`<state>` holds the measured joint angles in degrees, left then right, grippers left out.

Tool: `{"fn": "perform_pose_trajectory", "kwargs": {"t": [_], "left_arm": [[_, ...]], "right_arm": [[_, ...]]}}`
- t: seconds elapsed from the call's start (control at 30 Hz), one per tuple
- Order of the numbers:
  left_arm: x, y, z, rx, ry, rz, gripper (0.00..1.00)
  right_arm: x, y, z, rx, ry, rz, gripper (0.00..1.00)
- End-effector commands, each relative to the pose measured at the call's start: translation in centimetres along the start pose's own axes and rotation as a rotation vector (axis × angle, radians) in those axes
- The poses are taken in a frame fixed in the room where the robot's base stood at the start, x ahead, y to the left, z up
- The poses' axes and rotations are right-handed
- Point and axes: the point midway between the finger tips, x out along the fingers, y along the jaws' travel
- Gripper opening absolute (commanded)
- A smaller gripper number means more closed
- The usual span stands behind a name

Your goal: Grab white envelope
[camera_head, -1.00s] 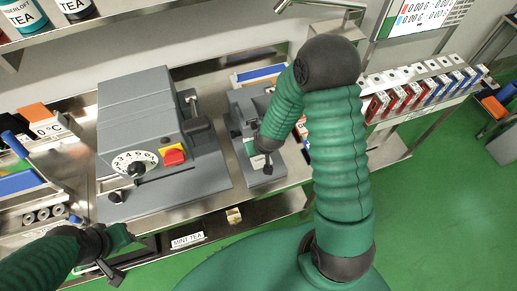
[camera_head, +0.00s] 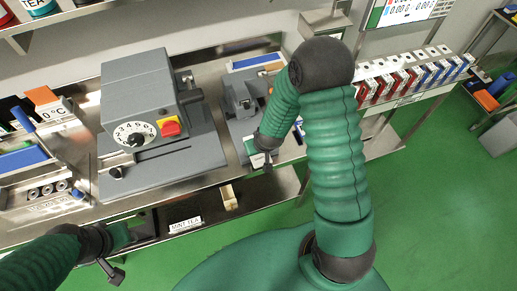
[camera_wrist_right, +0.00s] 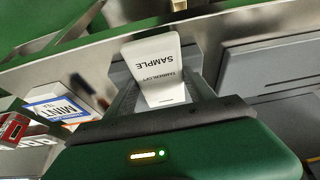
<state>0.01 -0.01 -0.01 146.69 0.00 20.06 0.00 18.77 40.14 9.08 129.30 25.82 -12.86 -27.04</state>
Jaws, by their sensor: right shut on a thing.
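The white envelope (camera_wrist_right: 155,62), a flat white packet printed "SAMPLE", sits between the two fingers of my right gripper (camera_wrist_right: 160,95) in the right wrist view. The gripper is shut on it, and the packet's far end sticks out beyond the fingers. In the head view my right gripper (camera_head: 262,160) is at the front of a small grey device (camera_head: 240,98), with a bit of white showing at its fingers. My left gripper (camera_head: 118,255) is at the lower left, below the shelf edge and away from the envelope; its finger opening is unclear.
A large grey machine with a dial (camera_head: 140,95) stands left of the small device. A row of red and blue boxes (camera_head: 415,78) lines the right counter. Green floor (camera_head: 440,190) is clear at the right.

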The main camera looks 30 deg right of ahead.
Motion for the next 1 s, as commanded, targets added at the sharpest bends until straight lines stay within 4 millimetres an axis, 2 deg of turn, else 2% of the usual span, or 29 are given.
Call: {"fn": "perform_pose_trajectory", "kwargs": {"t": [0.03,0.07,0.23,0.77,0.87,1.0], "left_arm": [[0.0,0.0,0.0,0.0,0.0,0.0,0.36],[0.0,0.0,0.0,0.0,0.0,0.0,0.36],[0.0,0.0,0.0,0.0,0.0,0.0,0.36],[0.0,0.0,0.0,0.0,0.0,0.0,0.36],[0.0,0.0,0.0,0.0,0.0,0.0,0.36],[0.0,0.0,0.0,0.0,0.0,0.0,0.36]], "right_arm": [[0.0,0.0,0.0,0.0,0.001,0.0,0.24],[0.0,0.0,0.0,0.0,0.001,0.0,0.65],[0.0,0.0,0.0,0.0,0.002,0.0,0.87],[-0.1,0.0,0.0,0.0,0.002,0.0,0.88],[-0.8,0.0,-0.1,-0.001,0.004,0.0,0.88],[-3.3,0.0,-0.1,-0.002,0.006,0.001,0.88]]}}
